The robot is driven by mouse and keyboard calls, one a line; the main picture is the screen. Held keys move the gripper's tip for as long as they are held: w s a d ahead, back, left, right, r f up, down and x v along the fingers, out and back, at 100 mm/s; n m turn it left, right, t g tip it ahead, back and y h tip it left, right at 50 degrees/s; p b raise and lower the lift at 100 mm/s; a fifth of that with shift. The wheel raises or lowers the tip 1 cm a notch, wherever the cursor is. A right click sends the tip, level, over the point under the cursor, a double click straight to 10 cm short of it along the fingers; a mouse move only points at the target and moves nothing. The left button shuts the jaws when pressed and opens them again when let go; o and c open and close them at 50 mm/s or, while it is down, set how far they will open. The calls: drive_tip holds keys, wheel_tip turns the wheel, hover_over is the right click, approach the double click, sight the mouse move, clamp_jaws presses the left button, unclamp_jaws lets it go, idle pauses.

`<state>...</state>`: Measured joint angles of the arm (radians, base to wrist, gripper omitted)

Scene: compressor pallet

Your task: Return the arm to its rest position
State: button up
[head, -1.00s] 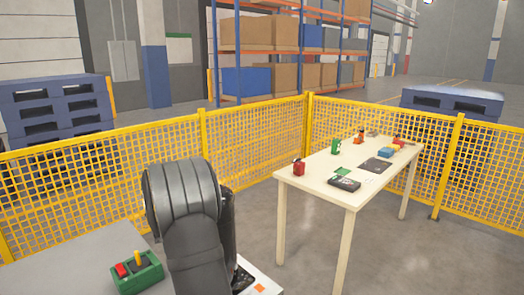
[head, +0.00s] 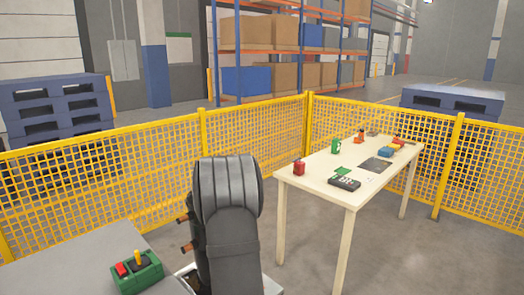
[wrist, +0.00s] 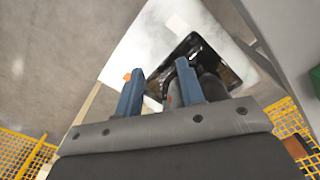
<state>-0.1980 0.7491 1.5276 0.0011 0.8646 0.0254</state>
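My gripper (wrist: 159,88) shows in the wrist view with its two blue fingers apart and nothing held between them. Beyond the fingers is a white surface with a glossy black part and a small orange patch. My arm (head: 229,195) stands upright and folded at the lower middle of the head view. Two copper-coloured stubs show on a dark part at its left side; I cannot tell what they belong to. The gripper itself cannot be made out in the head view. No compressor can be clearly identified.
A grey bench (head: 75,268) at lower left bears a green control box (head: 137,272) with red and yellow parts. A cream table (head: 320,165) to the right holds several small items. Yellow mesh fencing (head: 100,180) encloses the area. Open floor lies between arm and table.

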drive_tip(key=s+d+f+m, duration=0.1)
drive_tip(key=s+d+f, duration=0.1)
drive_tip(key=d, duration=0.3)
drive_tip(key=s+d+f+m, duration=0.1)
drive_tip(key=s+d+f, duration=0.2)
drive_tip(key=d, duration=0.2)
drive_tip(key=shift+d+f, duration=0.3)
drive_tip(key=shift+f, duration=0.1)
drive_tip(key=o, duration=1.3)
drive_tip(key=shift+a, duration=0.1)
drive_tip(key=shift+o, duration=0.5)
drive_tip(key=w+a+r+n+t, duration=0.1)
drive_tip(key=w+a+r, duration=0.1)
drive_tip(key=a+r, duration=0.5)
drive_tip(key=a, duration=0.4)
drive_tip(key=shift+w+r+n+t, duration=0.2)
drive_tip(key=shift+w+n+t, duration=0.1)
drive_tip(key=s+a+r+n+t+y, duration=0.1)
drive_tip(key=s+a+r, duration=0.3)
drive_tip(key=a+r, duration=0.5)
drive_tip(key=s+a+r+n+t+y, duration=0.1)
drive_tip(key=s+a+r+t, duration=0.15)
drive_tip(key=a+r, duration=0.6)
drive_tip(key=s+a+r+n+t+y, duration=0.1)
drive_tip(key=s+a+r, duration=0.45)
drive_tip(key=a, duration=0.65)
drive_tip(key=x, duration=1)
drive_tip(key=shift+w, duration=0.25)
drive_tip(key=shift+r, duration=0.15)
